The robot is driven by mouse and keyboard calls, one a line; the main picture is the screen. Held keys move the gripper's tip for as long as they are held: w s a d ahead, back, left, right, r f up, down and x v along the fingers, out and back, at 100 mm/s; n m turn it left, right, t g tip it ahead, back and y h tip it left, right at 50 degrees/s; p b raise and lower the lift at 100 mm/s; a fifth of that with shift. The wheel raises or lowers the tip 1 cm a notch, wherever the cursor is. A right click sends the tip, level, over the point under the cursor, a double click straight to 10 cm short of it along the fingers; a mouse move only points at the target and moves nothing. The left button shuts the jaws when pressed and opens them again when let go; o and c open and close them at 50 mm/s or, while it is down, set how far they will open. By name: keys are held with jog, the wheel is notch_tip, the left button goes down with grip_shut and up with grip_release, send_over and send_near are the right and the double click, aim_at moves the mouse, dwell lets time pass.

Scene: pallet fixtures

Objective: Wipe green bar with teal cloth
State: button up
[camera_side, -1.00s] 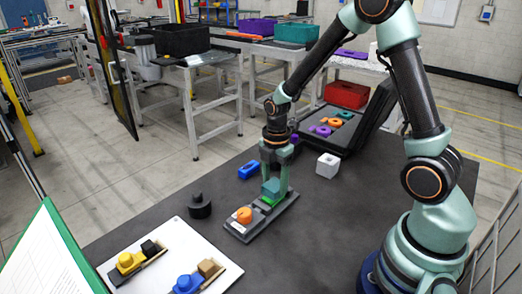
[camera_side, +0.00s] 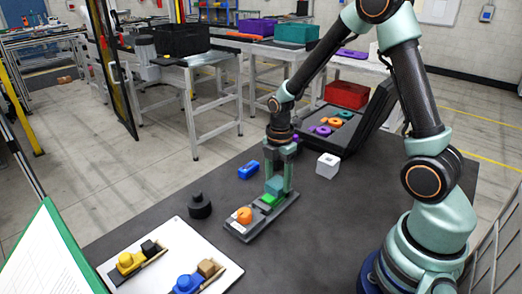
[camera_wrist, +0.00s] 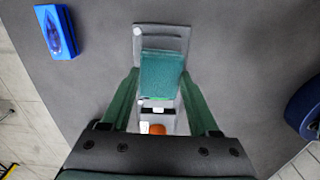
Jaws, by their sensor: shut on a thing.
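My gripper (camera_side: 279,184) is shut on the teal cloth (camera_side: 275,186), a folded block-like pad, at the far end of a grey fixture (camera_side: 285,208). The green bar (camera_side: 267,201) lies on the fixture, its near part bare beside the cloth. The cloth is at or just above the bar; I cannot tell whether they touch. In the wrist view the cloth (camera_wrist: 162,73) sits between my gripper's fingers (camera_wrist: 160,85), over the fixture (camera_wrist: 172,31). The green bar is not clearly seen there.
An orange part (camera_side: 243,215) sits on the fixture's near end. A white board (camera_side: 207,250) with parts is front left. Dark table is clear at right.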

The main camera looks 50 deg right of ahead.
jog(key=shift+d, duration=0.85)
jog(key=shift+d+r, duration=0.1)
jog(key=shift+r, duration=3.95)
